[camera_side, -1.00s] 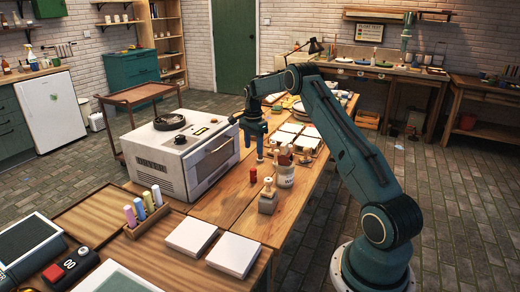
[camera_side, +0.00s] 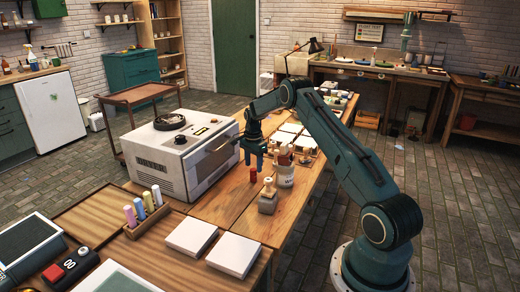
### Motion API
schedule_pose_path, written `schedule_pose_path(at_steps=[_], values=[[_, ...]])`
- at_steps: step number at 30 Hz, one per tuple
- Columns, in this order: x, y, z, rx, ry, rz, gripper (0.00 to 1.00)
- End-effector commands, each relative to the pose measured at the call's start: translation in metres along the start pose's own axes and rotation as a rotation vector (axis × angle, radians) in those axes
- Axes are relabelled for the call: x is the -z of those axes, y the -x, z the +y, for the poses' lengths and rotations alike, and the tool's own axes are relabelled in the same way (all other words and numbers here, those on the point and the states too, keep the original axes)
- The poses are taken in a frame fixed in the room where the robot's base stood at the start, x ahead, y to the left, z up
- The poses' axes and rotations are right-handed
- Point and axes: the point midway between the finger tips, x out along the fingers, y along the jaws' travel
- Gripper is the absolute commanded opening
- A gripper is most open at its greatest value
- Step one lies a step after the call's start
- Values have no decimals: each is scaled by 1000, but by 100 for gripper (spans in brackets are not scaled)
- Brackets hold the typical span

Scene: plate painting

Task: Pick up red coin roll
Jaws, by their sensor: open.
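The red coin roll (camera_side: 253,175) stands upright on the wooden table, to the right of the white oven. My gripper (camera_side: 254,166) points down just above it, with its jaws open and apart. From this side view I cannot tell whether the fingertips are level with the top of the roll or a little behind it.
A small bottle-like jar (camera_side: 268,197) and a cup of brushes (camera_side: 285,174) stand close on the right. The white oven (camera_side: 183,155) is close on the left. White tiles (camera_side: 233,254) and a rack of coloured rolls (camera_side: 146,221) lie nearer the camera.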

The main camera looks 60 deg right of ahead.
Motion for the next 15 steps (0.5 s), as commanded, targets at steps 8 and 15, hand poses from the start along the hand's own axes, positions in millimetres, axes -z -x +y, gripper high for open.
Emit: schedule_pose_path(at_steps=[8,15], values=[[-1,-33,0,-3,0,-1,50],[-1,-45,0,0,0,0,50]])
